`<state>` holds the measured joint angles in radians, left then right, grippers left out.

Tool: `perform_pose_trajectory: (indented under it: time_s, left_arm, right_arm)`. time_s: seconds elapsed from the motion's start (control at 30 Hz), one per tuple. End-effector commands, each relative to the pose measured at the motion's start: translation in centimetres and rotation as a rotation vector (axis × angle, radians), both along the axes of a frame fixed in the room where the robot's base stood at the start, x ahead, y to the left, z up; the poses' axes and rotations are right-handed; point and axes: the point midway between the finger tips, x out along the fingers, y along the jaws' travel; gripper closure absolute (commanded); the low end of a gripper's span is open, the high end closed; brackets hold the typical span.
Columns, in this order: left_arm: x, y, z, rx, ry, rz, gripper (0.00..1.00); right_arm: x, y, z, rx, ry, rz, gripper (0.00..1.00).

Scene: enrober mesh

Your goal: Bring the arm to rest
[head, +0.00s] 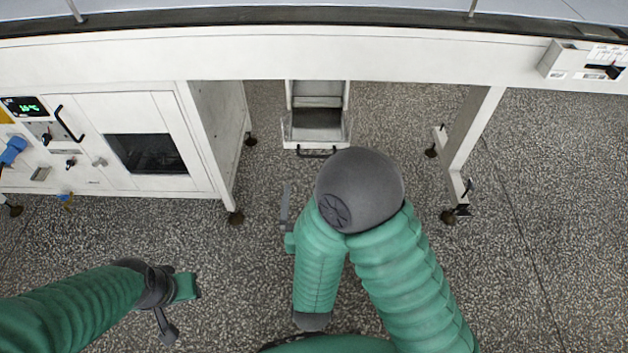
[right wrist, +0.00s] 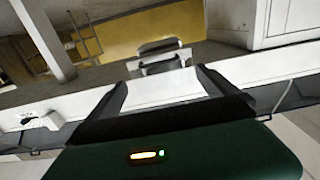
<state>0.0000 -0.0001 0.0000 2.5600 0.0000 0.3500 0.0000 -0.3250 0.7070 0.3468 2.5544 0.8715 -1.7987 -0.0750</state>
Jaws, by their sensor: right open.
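My right arm (head: 400,265) is folded in the middle of the head view, its dark elbow in front of the machine's open bay. In the right wrist view my right gripper (right wrist: 161,80) has its two dark fingers spread, with nothing between them. In the head view only a narrow grey part of what looks like this gripper (head: 286,207) shows beside the forearm, the rest hidden. My left gripper (head: 178,306) is low at the left over the floor, seen at a steep angle. Its jaw opening is unclear and no held object shows.
A long white machine (head: 270,58) spans the top, with a control cabinet (head: 150,110) at left and a leg (head: 470,130) at right. A metal tray with a black handle (head: 316,153) sits beneath, just beyond my elbow. Speckled floor (head: 560,260) is clear at right.

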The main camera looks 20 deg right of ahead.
Motion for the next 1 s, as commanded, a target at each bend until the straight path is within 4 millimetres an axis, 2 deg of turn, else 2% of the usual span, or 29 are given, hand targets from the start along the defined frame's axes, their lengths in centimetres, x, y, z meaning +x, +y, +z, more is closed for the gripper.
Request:
perform_pose_trajectory:
  time_s: [0.37, 0.47, 0.6, 0.7, 0.77, 0.87, 1.0]
  left_arm:
    - [0.0, 0.0, 0.0, 0.000, 0.000, 0.000, 0.64]
    - [0.0, 0.0, 0.0, 0.000, 0.000, 0.000, 0.64]
    - [0.0, 0.0, 0.0, 0.000, 0.000, 0.000, 0.64]
    - [0.0, 0.0, 0.0, 0.000, 0.000, 0.000, 0.64]
    - [0.0, 0.0, 0.0, 0.000, 0.000, 0.000, 0.64]
    - [0.0, 0.0, 0.0, 0.000, 0.000, 0.000, 0.64]
    - [0.0, 0.0, 0.0, 0.000, 0.000, 0.000, 0.64]
  right_arm:
    - [0.0, 0.0, -0.1, 0.002, 0.002, 0.000, 0.02]
    - [0.6, -0.1, -0.6, 0.027, 0.036, 0.012, 0.02]
    - [2.6, 0.0, -2.9, 0.135, 0.218, 0.083, 0.02]
    - [2.9, 0.2, -5.0, 0.205, 0.421, 0.163, 0.02]
    - [2.2, 0.1, -6.0, 0.228, 0.548, 0.206, 0.02]
    - [-0.1, -0.8, -7.2, 0.239, 0.748, 0.255, 0.02]
    - [-4.1, -2.9, -8.0, 0.225, 0.982, 0.276, 0.02]
